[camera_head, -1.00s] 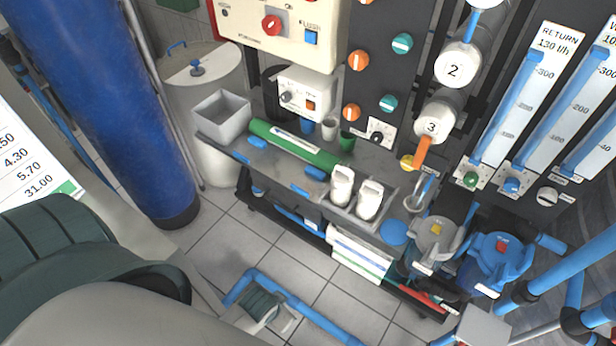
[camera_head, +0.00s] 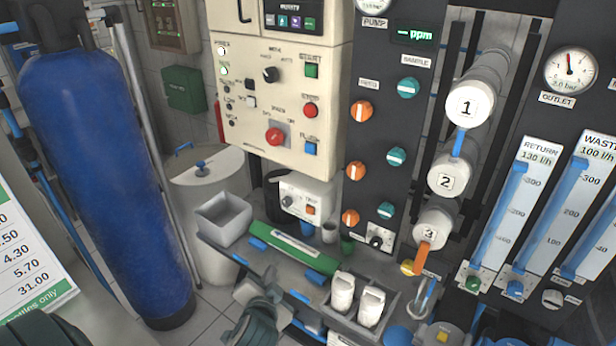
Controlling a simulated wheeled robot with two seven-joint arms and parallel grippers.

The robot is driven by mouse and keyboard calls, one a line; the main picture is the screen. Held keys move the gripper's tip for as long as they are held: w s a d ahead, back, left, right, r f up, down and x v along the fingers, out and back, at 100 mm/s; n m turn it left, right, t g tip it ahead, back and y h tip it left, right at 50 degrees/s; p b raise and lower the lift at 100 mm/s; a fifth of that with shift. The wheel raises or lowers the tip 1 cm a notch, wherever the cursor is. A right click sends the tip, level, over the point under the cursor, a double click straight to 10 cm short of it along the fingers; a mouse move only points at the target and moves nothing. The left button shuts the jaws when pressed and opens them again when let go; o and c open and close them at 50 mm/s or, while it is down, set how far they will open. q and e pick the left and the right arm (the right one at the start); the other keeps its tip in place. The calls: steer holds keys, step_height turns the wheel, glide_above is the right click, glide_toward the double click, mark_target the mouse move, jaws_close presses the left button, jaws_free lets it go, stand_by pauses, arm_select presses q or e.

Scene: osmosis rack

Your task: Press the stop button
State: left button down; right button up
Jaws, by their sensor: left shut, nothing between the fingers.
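The cream control panel (camera_head: 272,85) stands upright in the upper middle of the head view. On its right side, a small round red button (camera_head: 310,110) sits below a green button (camera_head: 311,71) and above a blue button (camera_head: 310,148). The labels are small; the red one appears to be the stop button. My left gripper (camera_head: 264,290) is at the bottom middle, shut and empty, well below the panel and apart from the buttons. My right gripper is not in view.
A larger red rotary knob (camera_head: 275,136) is left of the buttons. Below the panel, a bench holds a grey bin (camera_head: 223,219), a green tube (camera_head: 293,246) and white bottles (camera_head: 342,292). A blue tank (camera_head: 110,180) stands at left; numbered white housings (camera_head: 470,105) are at right.

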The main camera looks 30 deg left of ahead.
mark_target(310, 111)
arm_select(q)
steer(key=w+a+r+m+t+y, duration=0.1)
steer(key=w+r+m+t+y, duration=0.1)
steer(key=r, duration=0.8)
steer(key=w+a+r+m+t+y, duration=0.1)
steer(key=w+a+r+m+t, duration=0.1)
steer(key=w+r, duration=0.4)
steer(key=w+a+r+m+t+y, duration=0.2)
steer(key=w+r+m+t, duration=0.2)
steer(key=r, duration=1.1)
steer(key=shift+w+t+y, duration=0.3)
steer(key=shift+w+t, duration=0.3)
steer(key=shift+t, duration=0.4)
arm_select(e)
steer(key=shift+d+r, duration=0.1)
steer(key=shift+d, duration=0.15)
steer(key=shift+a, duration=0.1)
arm_select(q)
steer(key=shift+w, duration=0.15)
